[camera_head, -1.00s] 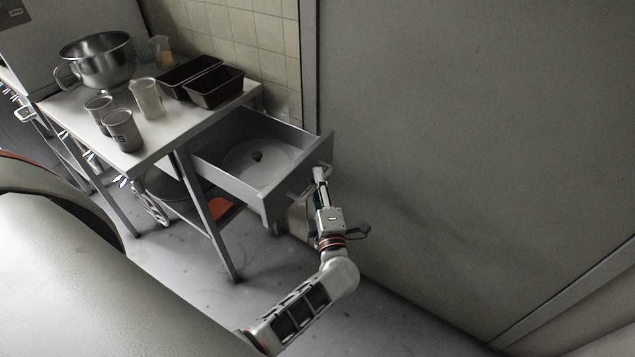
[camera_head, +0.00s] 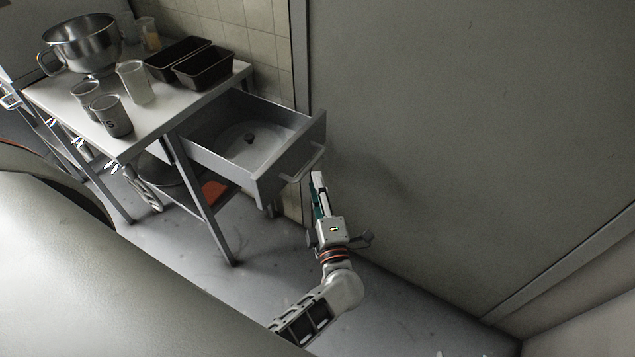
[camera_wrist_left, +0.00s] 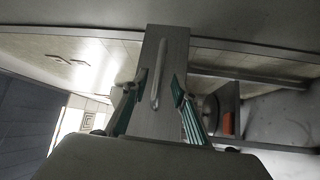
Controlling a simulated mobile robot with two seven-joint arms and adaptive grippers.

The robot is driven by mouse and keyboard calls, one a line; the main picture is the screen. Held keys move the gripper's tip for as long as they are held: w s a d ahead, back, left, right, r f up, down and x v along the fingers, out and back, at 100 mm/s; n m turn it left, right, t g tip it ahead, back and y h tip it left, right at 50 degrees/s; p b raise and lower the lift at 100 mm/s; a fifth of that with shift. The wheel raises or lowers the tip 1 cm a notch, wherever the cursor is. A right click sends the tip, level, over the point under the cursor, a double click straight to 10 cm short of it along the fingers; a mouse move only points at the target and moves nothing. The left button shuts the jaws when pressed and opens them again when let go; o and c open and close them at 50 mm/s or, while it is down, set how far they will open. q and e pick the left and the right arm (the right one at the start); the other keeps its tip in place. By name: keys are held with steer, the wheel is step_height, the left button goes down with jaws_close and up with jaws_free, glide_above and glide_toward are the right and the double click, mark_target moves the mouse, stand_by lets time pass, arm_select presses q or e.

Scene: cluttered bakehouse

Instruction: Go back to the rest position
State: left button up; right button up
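My left gripper (camera_head: 318,184) is just in front of the pulled-out drawer's handle (camera_head: 302,163), apart from it. In the left wrist view my left gripper (camera_wrist_left: 160,88) has its two fingers spread, with the drawer front (camera_wrist_left: 172,60) and its bar handle (camera_wrist_left: 159,75) seen between and beyond them. Nothing is held. The grey drawer (camera_head: 213,160) stands open under the table and holds a round pale lid-like thing with a dark knob (camera_head: 249,138). My right gripper is not in either view.
The white table (camera_head: 60,98) bears a steel mixing bowl (camera_head: 84,45), two dark loaf tins (camera_head: 203,68), metal cups (camera_head: 112,116) and clear jugs (camera_head: 135,83). A large grey wall panel (camera_head: 450,120) stands close to the right of my left arm. Grey floor (camera_head: 200,250) is free in front of the table.

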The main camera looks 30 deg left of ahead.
arm_select(q)
steer(key=s+d+f+m+t+h+p, duration=0.1)
steer(key=s+d+f+m+h, duration=0.2)
steer(key=m+h, duration=0.55)
steer(key=s+d+m+t+h+p, duration=0.15)
steer(key=s+d+m+h, duration=0.35)
steer(key=m, duration=0.7)
steer(key=s+a+f+m+g+h, duration=0.1)
steer(key=s+a+f+m+g, duration=0.1)
steer(key=s+f+m+g, duration=0.4)
steer(key=s+f+m, duration=0.2)
steer(key=s+f, duration=0.2)
steer(key=s, duration=0.1)
steer(key=shift+s+a+f+g, duration=0.15)
steer(key=shift+s+f+g, duration=0.05)
steer(key=shift+s+g, duration=0.15)
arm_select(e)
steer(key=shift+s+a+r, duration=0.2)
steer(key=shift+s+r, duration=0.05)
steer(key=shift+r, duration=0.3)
arm_select(q)
steer(key=shift+w+h, duration=0.1)
steer(key=shift+h, duration=0.15)
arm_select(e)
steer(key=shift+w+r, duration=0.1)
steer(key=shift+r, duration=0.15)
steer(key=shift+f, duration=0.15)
